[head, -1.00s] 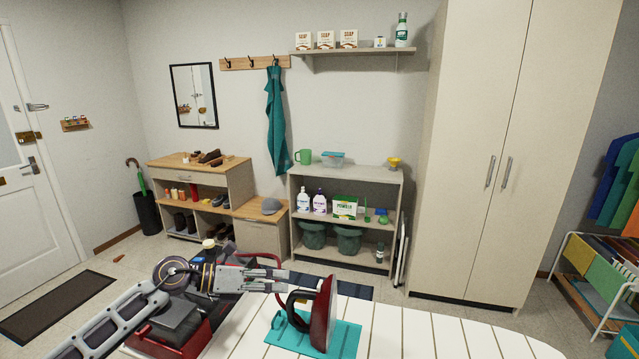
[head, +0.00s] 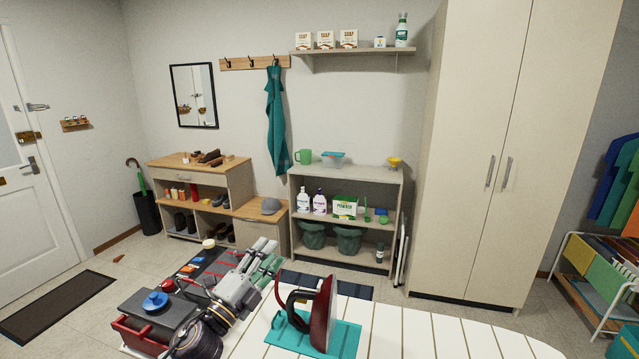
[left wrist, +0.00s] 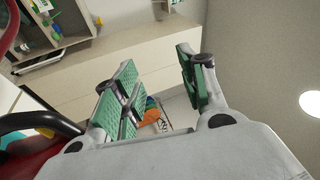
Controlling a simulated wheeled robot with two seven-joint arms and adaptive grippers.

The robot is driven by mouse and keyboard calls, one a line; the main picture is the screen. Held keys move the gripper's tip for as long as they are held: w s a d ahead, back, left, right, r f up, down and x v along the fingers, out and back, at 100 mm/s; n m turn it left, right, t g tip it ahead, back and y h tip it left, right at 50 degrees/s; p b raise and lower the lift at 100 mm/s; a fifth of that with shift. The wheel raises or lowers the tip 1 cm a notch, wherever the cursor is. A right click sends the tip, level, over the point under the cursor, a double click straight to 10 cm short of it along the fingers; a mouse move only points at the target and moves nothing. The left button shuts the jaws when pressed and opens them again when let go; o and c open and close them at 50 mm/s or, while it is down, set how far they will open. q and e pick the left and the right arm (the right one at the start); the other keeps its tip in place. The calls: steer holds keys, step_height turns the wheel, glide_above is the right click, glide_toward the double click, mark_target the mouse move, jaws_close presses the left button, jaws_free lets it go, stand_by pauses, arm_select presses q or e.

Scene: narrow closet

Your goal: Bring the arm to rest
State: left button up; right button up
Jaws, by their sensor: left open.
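My left gripper (head: 268,258) is in the lower middle of the head view, left of the iron. Its green-padded fingers (left wrist: 160,92) stand apart with nothing between them in the left wrist view. A dark red iron (head: 322,312) stands upright on a teal mat (head: 345,336) on the white slatted board. The iron's dark handle (left wrist: 40,122) shows at the left edge of the left wrist view, close beside my gripper. I cannot tell from the pictures whether they touch. My right gripper is not in view.
The white board (head: 410,330) spans the front, with free room right of the mat. A shelf unit (head: 345,178) and a tall cabinet (head: 500,150) stand behind. A red tool box (head: 145,335) is at the lower left. A drying rack (head: 600,265) stands at the far right.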

arm_select(q)
steer(key=s+a+f+n+g+y, duration=0.2)
steer(key=s+a+f+n+y, duration=0.1)
steer(key=a+f+n+y, duration=0.4)
steer(key=s+a+f+n+g+y, duration=0.3)
steer(key=s+f+n+y, duration=0.15)
steer(key=f+n, duration=0.5)
steer(key=s+f+n+g, duration=0.2)
steer(key=s+f+g, duration=0.4)
steer(key=s, duration=0.4)
steer(key=s+f+n+g, duration=0.3)
steer(key=s+f+g, duration=0.1)
steer(key=s+f, duration=0.5)
steer(key=s+f+g, duration=0.1)
steer(key=s+f, duration=0.1)
steer(key=f, duration=1.4)
steer(key=s+f+g, duration=0.1)
steer(key=s+f, duration=0.2)
steer(key=f, duration=1.4)
steer(key=s+a+f, duration=0.2)
steer(key=s+f, duration=0.7)
steer(key=s, duration=0.1)
steer(key=s+a+f, duration=0.3)
steer(key=s+f, duration=0.6)
steer(key=s, duration=0.2)
steer(key=shift+a+f+m+g, duration=0.15)
steer(key=shift+f+m+g, duration=0.2)
steer(key=shift+m, duration=0.1)
